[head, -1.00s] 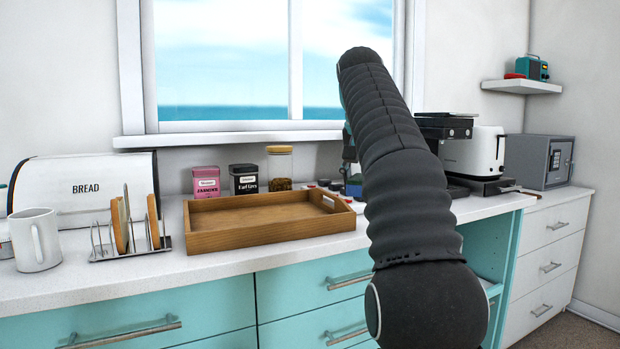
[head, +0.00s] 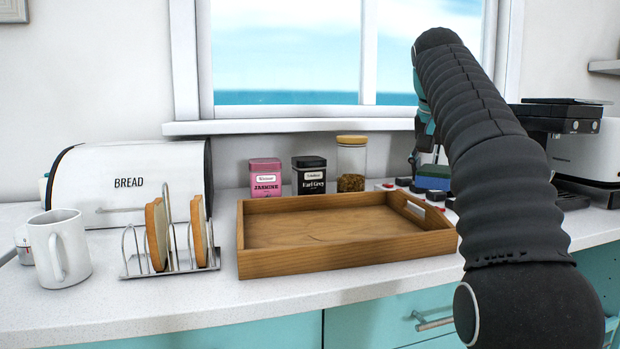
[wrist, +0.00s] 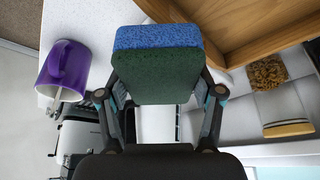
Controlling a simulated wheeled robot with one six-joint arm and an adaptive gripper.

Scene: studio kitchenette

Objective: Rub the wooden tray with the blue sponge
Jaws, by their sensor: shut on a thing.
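The wooden tray (head: 345,254) lies on the white counter, right of the toast rack, and looks empty. A corner of the tray (wrist: 222,45) shows at the upper right of the wrist view. My gripper (wrist: 160,95) is shut on the blue sponge (wrist: 158,37), which has a dark green layer. In the head view the sponge (head: 433,178) shows beyond the tray's right end, partly hidden by my arm. It is held apart from the tray. My gripper's fingers are mostly hidden behind my arm in the head view.
A toast rack (head: 130,262) with bread and a white mug (head: 58,250) stand left of the tray. Pink and black tins (head: 309,176) and a glass jar (head: 351,165) stand behind it. A purple mug (wrist: 62,68) shows in the wrist view. The counter's front strip is clear.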

